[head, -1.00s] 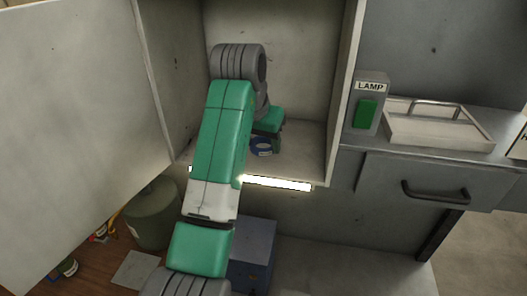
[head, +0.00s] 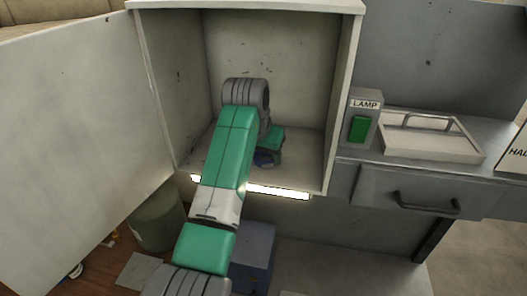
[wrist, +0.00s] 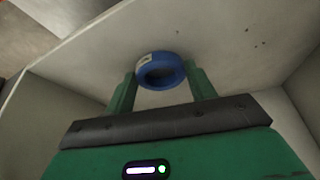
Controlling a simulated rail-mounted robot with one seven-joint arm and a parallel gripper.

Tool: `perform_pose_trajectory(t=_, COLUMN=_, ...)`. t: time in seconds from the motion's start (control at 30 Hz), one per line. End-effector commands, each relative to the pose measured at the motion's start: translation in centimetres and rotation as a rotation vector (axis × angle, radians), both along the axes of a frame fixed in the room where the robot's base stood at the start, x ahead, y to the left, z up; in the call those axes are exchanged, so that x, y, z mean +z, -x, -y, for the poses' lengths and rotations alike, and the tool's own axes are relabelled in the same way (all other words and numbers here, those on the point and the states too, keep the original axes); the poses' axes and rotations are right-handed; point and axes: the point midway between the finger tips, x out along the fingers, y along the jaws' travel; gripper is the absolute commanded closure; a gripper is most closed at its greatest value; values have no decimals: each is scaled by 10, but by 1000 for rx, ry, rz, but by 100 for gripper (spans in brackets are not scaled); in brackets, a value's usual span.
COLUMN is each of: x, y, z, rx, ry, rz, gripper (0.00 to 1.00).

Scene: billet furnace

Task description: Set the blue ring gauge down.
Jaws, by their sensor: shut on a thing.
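The blue ring gauge (wrist: 160,70) is between the two green fingers of my gripper (wrist: 162,85) in the wrist view. The fingers are shut on it from both sides, and its round opening faces partly toward the camera. In the head view, my gripper (head: 267,152) is inside the open cabinet, low over its floor. Only a small part of the blue ring gauge (head: 265,158) shows there, beneath the green gripper body. I cannot tell whether the ring touches the cabinet floor (head: 305,178).
The cabinet's side wall (head: 343,100) is right of my gripper, with free floor between. A bright strip (head: 278,192) runs along the front edge. The open door (head: 75,130) stands left. The lamp box (head: 362,117) and a handled tray (head: 425,143) are on the right counter.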

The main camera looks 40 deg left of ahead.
Motion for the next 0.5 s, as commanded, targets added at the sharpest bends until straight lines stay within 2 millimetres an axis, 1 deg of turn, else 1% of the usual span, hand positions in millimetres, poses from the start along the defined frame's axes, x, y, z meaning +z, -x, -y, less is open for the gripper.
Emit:
perform_pose_trajectory(t=0.03, x=-1, y=0, z=0, rx=0, ry=0, rz=0, gripper=43)
perform_pose_trajectory(t=0.13, x=-1, y=0, z=0, rx=0, ry=0, rz=0, gripper=23)
perform_pose_trajectory(t=0.37, x=-1, y=0, z=0, rx=0, ry=0, rz=0, gripper=23)
perform_pose_trajectory(t=0.5, x=8, y=2, z=0, rx=0, ry=-2, rz=4, gripper=23)
